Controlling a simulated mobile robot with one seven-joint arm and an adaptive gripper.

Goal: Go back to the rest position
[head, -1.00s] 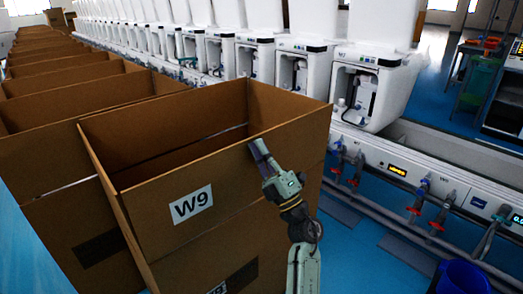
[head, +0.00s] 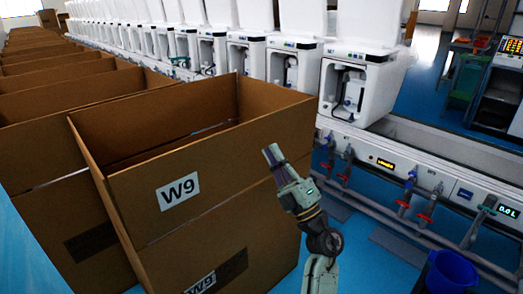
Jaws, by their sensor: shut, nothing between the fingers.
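My gripper (head: 271,153) is in the head view, in front of the right part of the open cardboard box marked W9 (head: 225,195). Its fingers point up and to the left and are shut, with nothing held. The fingertips overlap the box's front wall in the picture, below its top edge; I cannot tell the exact gap. My arm comes up from the bottom of the picture, to the right of the box.
A blue bucket (head: 450,272) stands at lower right. More cardboard boxes (head: 60,100) line the left. Blue floor shows between box and pipes.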

